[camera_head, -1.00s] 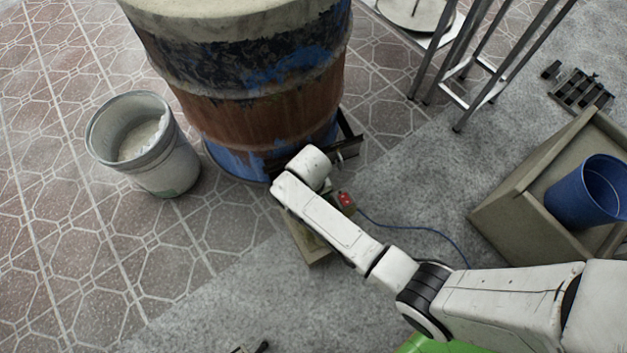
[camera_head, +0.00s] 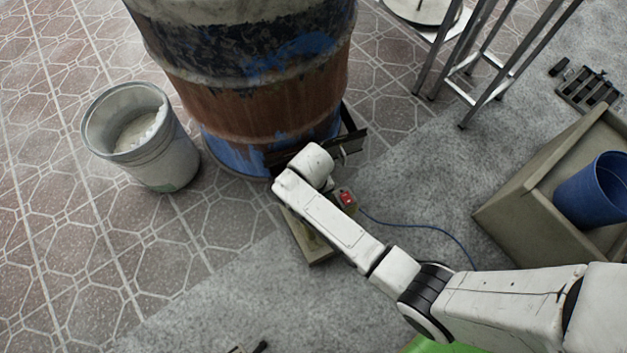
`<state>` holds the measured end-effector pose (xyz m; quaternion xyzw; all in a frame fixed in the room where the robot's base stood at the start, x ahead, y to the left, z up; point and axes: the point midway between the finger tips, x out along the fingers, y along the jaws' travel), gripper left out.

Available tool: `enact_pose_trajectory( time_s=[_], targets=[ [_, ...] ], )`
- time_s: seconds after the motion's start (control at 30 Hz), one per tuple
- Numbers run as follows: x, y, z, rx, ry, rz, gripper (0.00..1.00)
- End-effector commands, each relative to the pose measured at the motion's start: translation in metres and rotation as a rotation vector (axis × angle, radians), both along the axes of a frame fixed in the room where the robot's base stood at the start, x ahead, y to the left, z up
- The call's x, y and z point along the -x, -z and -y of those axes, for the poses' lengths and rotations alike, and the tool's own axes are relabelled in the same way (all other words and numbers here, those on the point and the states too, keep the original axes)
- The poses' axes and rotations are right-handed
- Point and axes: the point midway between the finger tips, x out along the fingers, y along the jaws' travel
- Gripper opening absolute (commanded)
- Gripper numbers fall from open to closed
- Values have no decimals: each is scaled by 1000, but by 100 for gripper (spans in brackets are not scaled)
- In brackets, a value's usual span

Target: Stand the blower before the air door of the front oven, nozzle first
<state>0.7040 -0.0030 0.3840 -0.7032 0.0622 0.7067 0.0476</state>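The front oven (camera_head: 255,95) is a rusty, blue-flecked barrel at the top centre. A dark metal flap (camera_head: 349,141) stands out at its lower right, at the air door. The blower is mostly hidden under my arm. A red switch box (camera_head: 345,199) with a blue cable (camera_head: 430,229) and a tan block or base (camera_head: 308,246) show beside and below the arm, and seem to belong to it. My arm reaches from the lower right to the foot of the barrel. My gripper's fingers are hidden behind the wrist, so I cannot see what they hold.
A metal bucket (camera_head: 172,158) with pale contents stands left of the barrel. At right, a tan crate (camera_head: 500,208) holds a blue bucket (camera_head: 594,190). A metal stand (camera_head: 470,80) and a dark grate (camera_head: 588,90) are at upper right.

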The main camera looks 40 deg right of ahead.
Motion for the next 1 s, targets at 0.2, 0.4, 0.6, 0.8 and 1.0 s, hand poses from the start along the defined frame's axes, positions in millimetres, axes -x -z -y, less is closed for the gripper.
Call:
enact_pose_trajectory(
  time_s=[0.2,0.4,0.6,0.8,1.0],
  targets=[
    [-5,-3,0,2,0,12,18],
    [-5,0,0,2,0,12,18],
    [-5,3,0,2,0,13,18],
    [-5,5,0,2,0,13,18],
    [-5,5,0,1,0,12,80]
  ],
)
